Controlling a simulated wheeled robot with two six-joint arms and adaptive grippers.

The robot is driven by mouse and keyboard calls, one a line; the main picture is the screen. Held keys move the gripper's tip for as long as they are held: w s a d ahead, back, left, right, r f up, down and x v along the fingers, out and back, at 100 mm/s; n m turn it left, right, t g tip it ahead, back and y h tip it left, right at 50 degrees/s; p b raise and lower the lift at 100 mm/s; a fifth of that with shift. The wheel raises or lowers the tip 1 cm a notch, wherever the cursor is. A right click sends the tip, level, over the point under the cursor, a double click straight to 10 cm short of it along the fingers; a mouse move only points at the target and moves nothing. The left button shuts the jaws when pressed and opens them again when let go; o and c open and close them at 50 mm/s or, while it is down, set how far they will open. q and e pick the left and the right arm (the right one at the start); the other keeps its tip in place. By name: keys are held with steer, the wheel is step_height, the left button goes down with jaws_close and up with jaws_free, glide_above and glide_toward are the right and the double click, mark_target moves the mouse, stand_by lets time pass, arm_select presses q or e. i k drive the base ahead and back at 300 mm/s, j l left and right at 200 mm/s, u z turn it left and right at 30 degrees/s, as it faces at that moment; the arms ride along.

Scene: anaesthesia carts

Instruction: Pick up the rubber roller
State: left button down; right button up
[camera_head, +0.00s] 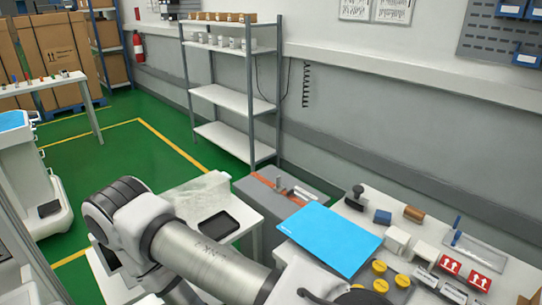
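I cannot make out a rubber roller for certain. On the white table at the right lie small things of similar size: a black knobbed object (356,196), a dark blue block (383,217) and a brown rounded piece (414,213). A slim blue upright tool (456,230) stands on a grey plate to their right. Any of these may be the roller or hide it. A large grey link of my own arm crosses the lower middle, covering the table's near left side. Neither gripper is in view.
A bright blue sheet (330,238) lies at the table's left. Yellow round pieces (379,267), white blocks (396,240) and red-labelled boxes (451,266) crowd the front. A grey bench (245,186) and a shelf rack (235,98) stand behind. Green floor is free at left.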

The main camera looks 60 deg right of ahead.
mark_target(353, 199)
steer(key=z, duration=2.7)
